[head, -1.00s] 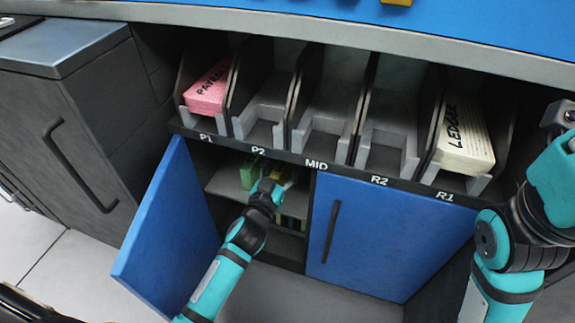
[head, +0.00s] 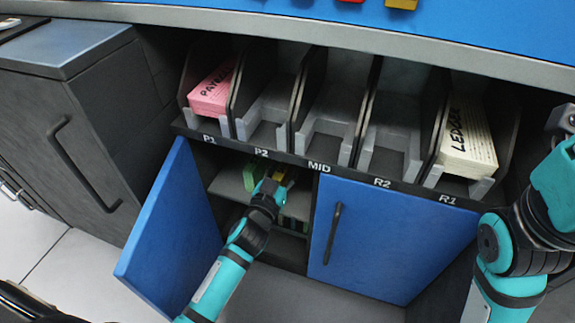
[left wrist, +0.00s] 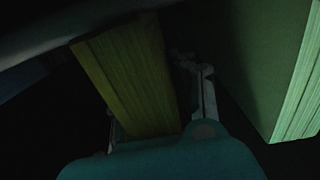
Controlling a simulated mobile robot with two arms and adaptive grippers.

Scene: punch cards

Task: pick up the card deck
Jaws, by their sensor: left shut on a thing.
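A yellow card deck (left wrist: 125,80) stands between the fingers of my left gripper (left wrist: 160,105) in the left wrist view, and the gripper is shut on it. In the head view my left gripper (head: 270,180) reaches into the open cupboard under the slots, and mostly hides the yellow deck (head: 280,175). A green deck (left wrist: 285,70) stands beside it, apart from the fingers; it also shows in the head view (head: 254,176). The wrist view is dark. My right arm is at the right edge, its gripper out of sight.
The blue left door (head: 168,230) stands open beside my left arm; the blue right door (head: 385,235) is shut. Above are labelled slots, with a pink deck (head: 210,97) in P1 and a cream LEDGER deck (head: 468,150) in R1. More decks sit on the cupboard's lower level.

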